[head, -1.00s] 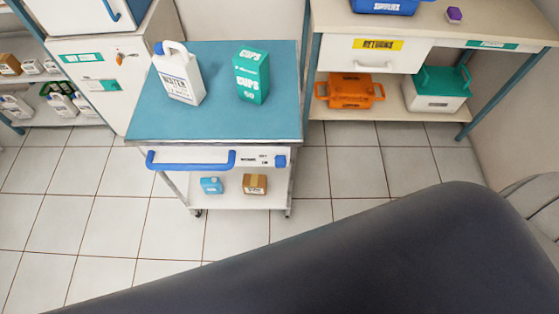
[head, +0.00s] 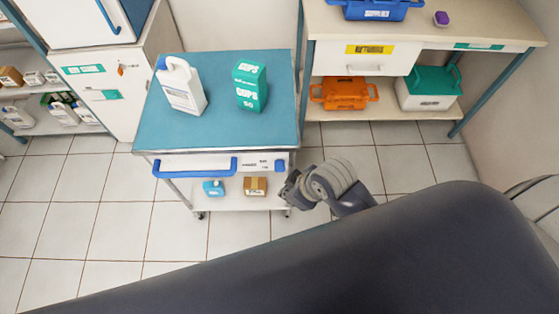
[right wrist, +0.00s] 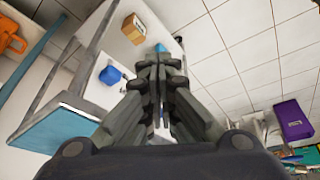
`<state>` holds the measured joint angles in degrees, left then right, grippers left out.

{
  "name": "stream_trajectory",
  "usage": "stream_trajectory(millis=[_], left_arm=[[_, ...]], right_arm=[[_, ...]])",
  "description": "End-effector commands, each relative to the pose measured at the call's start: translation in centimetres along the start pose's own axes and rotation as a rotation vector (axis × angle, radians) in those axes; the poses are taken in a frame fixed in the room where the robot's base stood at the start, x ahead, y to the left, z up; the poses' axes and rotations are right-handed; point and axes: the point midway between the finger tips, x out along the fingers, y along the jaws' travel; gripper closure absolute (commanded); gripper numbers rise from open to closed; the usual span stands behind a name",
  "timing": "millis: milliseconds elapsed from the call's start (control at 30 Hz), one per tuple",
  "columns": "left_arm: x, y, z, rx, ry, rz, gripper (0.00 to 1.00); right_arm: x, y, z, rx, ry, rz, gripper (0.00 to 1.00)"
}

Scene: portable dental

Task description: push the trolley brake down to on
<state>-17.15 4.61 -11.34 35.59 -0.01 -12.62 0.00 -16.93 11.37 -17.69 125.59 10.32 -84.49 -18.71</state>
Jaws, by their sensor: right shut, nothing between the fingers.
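The trolley (head: 215,125) has a teal top, and a white front panel with a blue handle bar (head: 195,166). A small blue brake piece (head: 280,164) sits at the right end of that panel, beside small lettering too fine to read. A blue block, apparently the brake piece (right wrist: 110,75), shows left of the fingers in the right wrist view. My right gripper (head: 287,190) is just below and right of the brake piece, by the trolley's right front leg. Its fingers (right wrist: 158,58) are shut and empty, and seem apart from the brake piece. My left gripper is out of view.
A white jug (head: 182,88) and a green cups box (head: 250,88) stand on the trolley top. A blue bottle (head: 213,188) and brown box (head: 256,186) are on its lower shelf. A bench (head: 400,22) stands behind right. Tiled floor is clear left of the trolley.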

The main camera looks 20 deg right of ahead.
Motion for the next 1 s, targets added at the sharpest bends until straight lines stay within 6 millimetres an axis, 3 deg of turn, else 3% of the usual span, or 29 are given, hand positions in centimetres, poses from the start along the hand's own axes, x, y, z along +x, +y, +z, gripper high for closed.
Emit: stream_trajectory(millis=[33, 200, 533, 767, 1000], left_arm=[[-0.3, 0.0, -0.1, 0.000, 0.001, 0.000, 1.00], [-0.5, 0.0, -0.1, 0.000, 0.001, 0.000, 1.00], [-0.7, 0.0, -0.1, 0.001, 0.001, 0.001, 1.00], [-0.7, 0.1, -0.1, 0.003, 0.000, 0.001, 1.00], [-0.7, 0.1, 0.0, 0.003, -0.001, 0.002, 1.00]], right_arm=[[-1.0, -0.3, -1.9, -0.117, 0.019, -0.020, 1.00], [-2.5, -2.0, -6.1, -0.491, 0.058, -0.087, 1.00], [-2.8, -2.4, -10.0, -1.153, 0.050, -0.175, 1.00], [-2.6, -0.1, -10.8, -1.548, -0.011, -0.239, 1.00], [-3.1, 4.2, -10.9, -1.883, -0.103, -0.327, 1.00]])
